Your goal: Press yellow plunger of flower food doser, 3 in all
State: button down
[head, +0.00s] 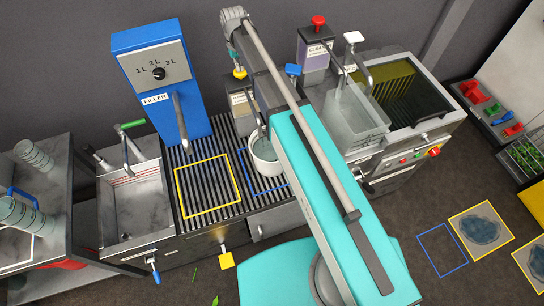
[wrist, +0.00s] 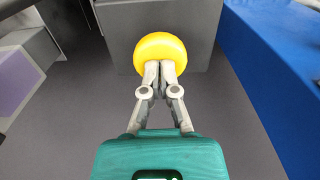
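The flower food doser with the yellow plunger is a grey box (head: 241,104) with a label on its front, behind the drain grate in the head view. Its yellow plunger (head: 240,73) is a round knob on top, partly hidden by my gripper. In the wrist view the plunger (wrist: 160,46) is directly ahead of my fingertips. My gripper (wrist: 160,66) has its fingers together with nothing between them. The fingertips overlap the knob's near edge in view; I cannot tell whether they touch it. A pale bucket (head: 263,168) with liquid stands near the doser, partly behind my arm.
The blue filler (head: 165,75) stands left of the doser. Blue (head: 293,69), red (head: 318,20) and white (head: 353,37) plungers stand to the right. The yellow-outlined grate square (head: 205,188) is empty. A sink (head: 135,205) is at left.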

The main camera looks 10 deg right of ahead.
jog(key=shift+f+b, duration=0.5)
jog(key=shift+f, duration=0.1)
jog(key=shift+r, duration=0.1)
notch_tip(320, 180, up, 8)
jog(key=p, duration=0.8)
jog(key=shift+r, duration=0.15)
jog(key=shift+p, duration=0.35)
notch_tip(320, 180, up, 4)
jog(key=p, duration=0.3)
jog(key=shift+f, duration=0.4)
dwell(0.3)
jog(key=shift+f+b, duration=3.1)
jog(key=shift+f+b, duration=0.45)
